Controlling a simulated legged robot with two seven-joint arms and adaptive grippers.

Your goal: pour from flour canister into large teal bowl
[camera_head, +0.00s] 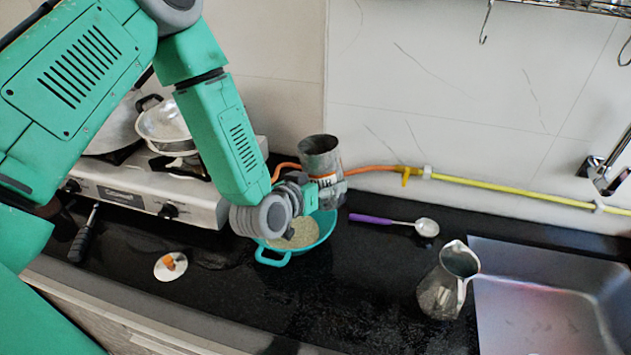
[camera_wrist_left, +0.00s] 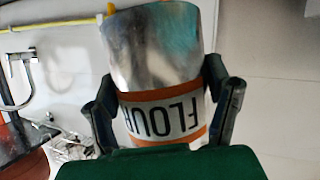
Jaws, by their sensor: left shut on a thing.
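The flour canister (camera_head: 321,155) is a silver metal can with orange bands and a FLOUR label. My left gripper (camera_head: 326,190) is shut on it around the label and holds it above the back of the large teal bowl (camera_head: 273,257). A dark round end of the can faces up in the head view; I cannot tell whether that is its mouth. In the left wrist view the canister (camera_wrist_left: 160,50) sits between both fingers (camera_wrist_left: 160,115), its lettering upside down. Pale grainy stuff (camera_head: 300,236) lies in the bowl. My right gripper is not in view.
A white lid with an orange knob (camera_head: 171,266) lies at left. A stove (camera_head: 140,189) with a pot (camera_head: 165,122) stands behind it. A purple-handled spoon (camera_head: 385,220), a pitcher (camera_head: 440,288) and a sink (camera_head: 535,270) are at right. The counter's front middle is clear.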

